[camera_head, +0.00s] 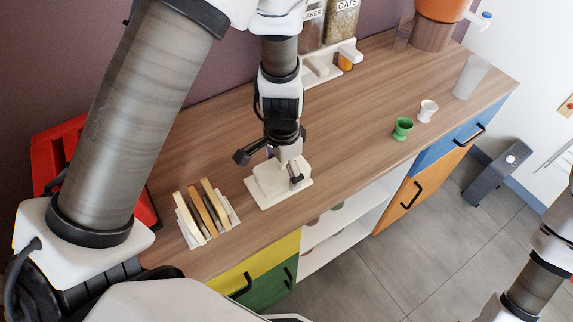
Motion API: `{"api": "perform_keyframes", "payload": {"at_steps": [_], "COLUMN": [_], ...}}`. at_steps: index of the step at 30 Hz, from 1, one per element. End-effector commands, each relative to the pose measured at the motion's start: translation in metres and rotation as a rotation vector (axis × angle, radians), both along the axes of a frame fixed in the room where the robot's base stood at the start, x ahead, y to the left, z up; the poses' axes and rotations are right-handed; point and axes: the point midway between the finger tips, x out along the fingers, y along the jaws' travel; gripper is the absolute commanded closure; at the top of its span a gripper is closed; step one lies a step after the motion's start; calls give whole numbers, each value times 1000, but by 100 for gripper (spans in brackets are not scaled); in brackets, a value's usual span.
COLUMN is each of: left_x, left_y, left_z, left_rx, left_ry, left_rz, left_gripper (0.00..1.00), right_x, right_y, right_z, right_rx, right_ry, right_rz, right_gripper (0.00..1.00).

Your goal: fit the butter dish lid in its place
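The butter dish is cream-white and stands on the wooden counter near its front edge. Its flat base plate (299,187) shows around a block-shaped lid (268,181), which is upright on or just over the plate; I cannot tell whether it is fully seated. My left gripper (271,169) points down at the lid from above. Its dark fingers are spread apart, one out to the left and one at the lid's right side, partly covering the lid. My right arm shows at the lower right, but its gripper is out of view.
A rack with several upright slices or boards (205,211) stands left of the dish, with a red object (57,150) behind. A green cup (402,128), a white cup (427,110) and a clear tumbler (470,77) stand right. The counter (350,130) between is clear.

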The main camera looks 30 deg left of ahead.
Motion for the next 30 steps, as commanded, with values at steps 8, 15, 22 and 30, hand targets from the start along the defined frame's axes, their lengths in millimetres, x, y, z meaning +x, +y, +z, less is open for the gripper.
{"api": "perform_keyframes", "payload": {"at_steps": [8, 15, 22, 30], "left_x": [0, 3, 7, 7], "left_y": [0, -1, -3, -4], "left_z": [0, 26, 85, 120], "left_rx": [0, 0, 1, 1], "left_ry": [0, -5, -6, 0], "left_rz": [0, -2, -1, 1], "left_gripper": [0, 0, 0, 0], "right_x": [0, 0, 0, 0], "right_y": [0, 0, 0, 0], "right_z": [0, 0, 0, 0], "right_rx": [0, 0, 0, 0], "right_ry": [0, 0, 0, 0], "right_rz": [0, 0, 0, 0], "right_gripper": [60, 60, 60, 60]}}
